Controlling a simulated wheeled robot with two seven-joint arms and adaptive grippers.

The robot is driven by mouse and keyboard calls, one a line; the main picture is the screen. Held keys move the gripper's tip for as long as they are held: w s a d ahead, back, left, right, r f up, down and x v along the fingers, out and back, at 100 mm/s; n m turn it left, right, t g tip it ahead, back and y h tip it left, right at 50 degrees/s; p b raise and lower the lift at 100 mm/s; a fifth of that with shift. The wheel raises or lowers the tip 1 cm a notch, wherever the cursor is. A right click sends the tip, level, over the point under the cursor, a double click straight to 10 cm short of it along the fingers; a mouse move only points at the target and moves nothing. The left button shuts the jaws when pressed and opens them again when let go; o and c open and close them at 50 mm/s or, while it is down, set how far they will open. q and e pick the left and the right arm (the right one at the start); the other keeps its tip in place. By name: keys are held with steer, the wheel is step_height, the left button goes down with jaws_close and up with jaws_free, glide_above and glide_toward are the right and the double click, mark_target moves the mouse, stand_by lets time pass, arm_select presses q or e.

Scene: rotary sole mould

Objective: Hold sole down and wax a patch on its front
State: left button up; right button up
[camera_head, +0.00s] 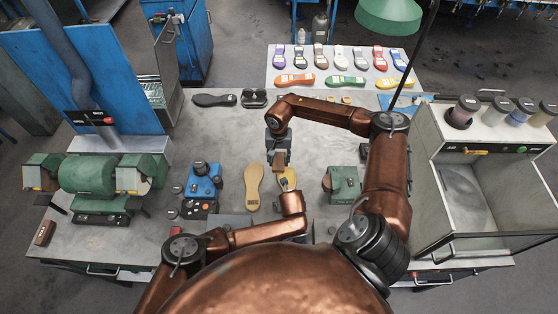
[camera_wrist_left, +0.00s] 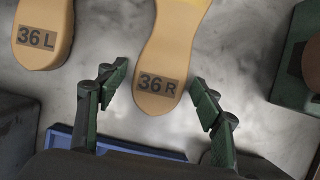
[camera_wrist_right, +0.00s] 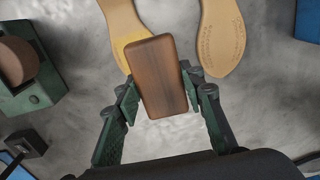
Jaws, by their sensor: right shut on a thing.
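The right sole, marked 36 R, lies flat on the grey bench and shows in the left wrist view (camera_wrist_left: 172,45) with its heel towards me. Its front has a yellower patch (camera_wrist_right: 125,42) in the right wrist view. My right gripper (camera_wrist_right: 158,82) is shut on a brown block (camera_wrist_right: 156,75), held over or at this front end; contact cannot be told. My left gripper (camera_wrist_left: 158,78) is open, its fingers on either side of the heel; whether it touches is unclear. In the head view, my arms partly hide this sole (camera_head: 288,179). The left sole (camera_head: 254,187), marked 36 L, lies beside it.
A blue device (camera_head: 202,184) stands left of the soles and a green device (camera_head: 341,184) right. A grinder (camera_head: 88,173) is at far left. A cabinet with several jars (camera_head: 463,112) bounds the right.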

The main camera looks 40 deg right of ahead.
arm_select(q)
steer(key=shift+o, duration=0.3)
steer(key=v, duration=1.2)
